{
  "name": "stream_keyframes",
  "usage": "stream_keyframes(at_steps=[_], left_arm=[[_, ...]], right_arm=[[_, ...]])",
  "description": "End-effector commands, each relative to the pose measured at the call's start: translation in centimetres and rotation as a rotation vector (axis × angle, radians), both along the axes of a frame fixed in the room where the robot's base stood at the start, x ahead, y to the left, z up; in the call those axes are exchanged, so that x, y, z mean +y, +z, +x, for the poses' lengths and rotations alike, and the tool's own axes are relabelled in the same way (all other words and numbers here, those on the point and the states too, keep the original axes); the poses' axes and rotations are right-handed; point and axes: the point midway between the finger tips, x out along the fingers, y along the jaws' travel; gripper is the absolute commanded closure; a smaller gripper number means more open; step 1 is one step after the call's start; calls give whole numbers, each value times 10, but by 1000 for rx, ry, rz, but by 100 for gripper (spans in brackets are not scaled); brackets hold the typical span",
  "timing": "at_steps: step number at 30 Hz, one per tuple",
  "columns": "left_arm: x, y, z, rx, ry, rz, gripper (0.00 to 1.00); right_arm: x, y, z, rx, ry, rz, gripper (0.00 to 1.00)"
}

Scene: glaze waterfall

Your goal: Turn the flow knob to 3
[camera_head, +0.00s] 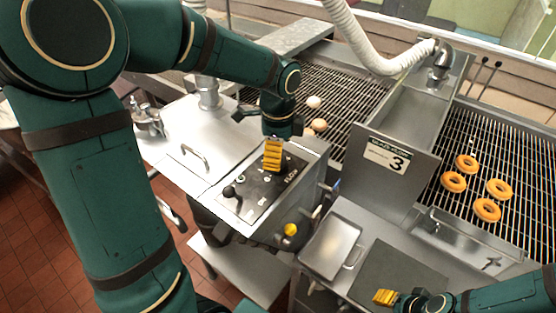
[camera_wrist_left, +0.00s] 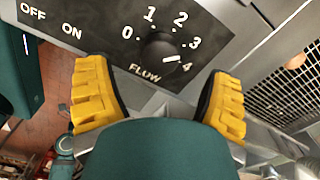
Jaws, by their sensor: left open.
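The flow knob (camera_wrist_left: 160,50) is a round black dial on a dark panel, with marks 0 to 4 around it and the word FLOW below. Its white pointer mark appears to face the 4. My left gripper (camera_wrist_left: 157,78) is open, with its yellow fingers apart on either side of the knob and not visibly touching it. In the head view the left gripper (camera_head: 272,155) hangs over the control panel (camera_head: 259,196) and mostly hides the knob. My right gripper (camera_head: 385,297) is low at the right; its opening is unclear.
A black lever (camera_head: 229,191) sits on the same panel, left of the gripper. A sign with a 3 (camera_head: 385,158) stands to the right. Several doughnuts (camera_head: 487,209) lie on the right wire rack. A metal tray (camera_head: 330,247) and a dark board (camera_head: 400,272) lie in front.

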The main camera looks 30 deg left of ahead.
Motion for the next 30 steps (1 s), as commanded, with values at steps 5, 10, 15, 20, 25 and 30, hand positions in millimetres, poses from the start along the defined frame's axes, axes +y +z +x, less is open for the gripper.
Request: stream_keyframes(at_steps=[5, 10, 15, 20, 25, 30], left_arm=[[0, 39, 1, -5, 0, 0, 19], [0, 65, 1, -1, 0, -1, 19], [0, 78, 0, 0, 0, -1, 19], [0, 81, 0, 2, 0, -1, 19], [0, 80, 0, 2, 0, -1, 19], [0, 80, 0, 2, 0, -1, 19]], right_arm=[[0, 0, 0, 0, 0, 0, 53], [0, 0, 0, 0, 0, 0, 53], [0, 0, 0, 0, 0, 0, 53], [0, 0, 0, 0, 0, 0, 53], [0, 0, 0, 0, 0, 0, 53], [0, 0, 0, 0, 0, 0, 53]])
